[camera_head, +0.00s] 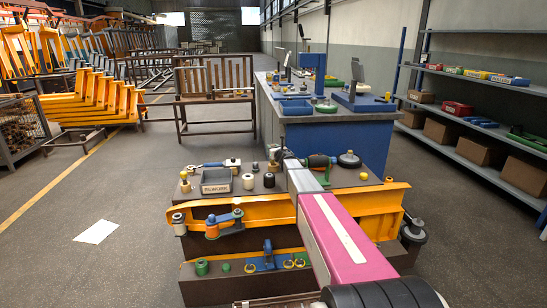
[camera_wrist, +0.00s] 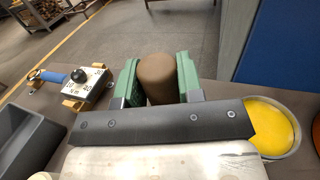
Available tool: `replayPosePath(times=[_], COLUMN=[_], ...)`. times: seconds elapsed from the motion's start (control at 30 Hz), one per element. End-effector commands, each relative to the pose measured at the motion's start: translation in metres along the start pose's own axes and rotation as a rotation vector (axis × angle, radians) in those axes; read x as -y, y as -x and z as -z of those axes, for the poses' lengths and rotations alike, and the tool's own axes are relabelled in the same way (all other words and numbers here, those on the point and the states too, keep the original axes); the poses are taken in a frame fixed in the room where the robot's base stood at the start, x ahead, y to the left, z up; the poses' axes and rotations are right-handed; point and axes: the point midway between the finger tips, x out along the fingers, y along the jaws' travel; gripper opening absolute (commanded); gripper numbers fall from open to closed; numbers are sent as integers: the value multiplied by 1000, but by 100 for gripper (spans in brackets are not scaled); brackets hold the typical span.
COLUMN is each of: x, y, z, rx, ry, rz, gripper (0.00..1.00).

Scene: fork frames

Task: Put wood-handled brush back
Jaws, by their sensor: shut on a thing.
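My gripper (camera_wrist: 157,68) shows in the wrist view with its two green finger pads closed on both sides of a brown, rounded handle (camera_wrist: 156,77). This looks like the wood-handled brush. Its bristles are not visible, and I cannot tell whether it touches the bench top. In the head view my arm reaches over the brown bench top (camera_head: 335,182) and hides most of the gripper and the held thing.
A grey bin (camera_head: 216,181) stands left of my arm, with a blue-handled tool (camera_wrist: 52,77) behind it. A yellow-filled round dish (camera_wrist: 272,128) lies right of my gripper. A blue workbench (camera_head: 345,138) stands behind. Floor at left is open.

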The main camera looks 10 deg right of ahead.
Motion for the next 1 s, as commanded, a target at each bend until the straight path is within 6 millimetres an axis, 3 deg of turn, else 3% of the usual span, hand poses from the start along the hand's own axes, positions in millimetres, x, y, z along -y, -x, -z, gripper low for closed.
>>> replayPosePath(times=[0.1,0.27,0.5,0.87,0.9,0.97,1.0], x=[12,13,13,13,13,12,13], y=[-12,-13,-13,-12,-12,-12,-12], z=[9,18,48,52,53,52,52], rx=[1,0,0,0,0,1,1], ry=[0,1,1,1,1,1,1], rz=[-1,-1,-1,-1,-1,-1,-1], gripper=[10,10,10,10,37,57,59])
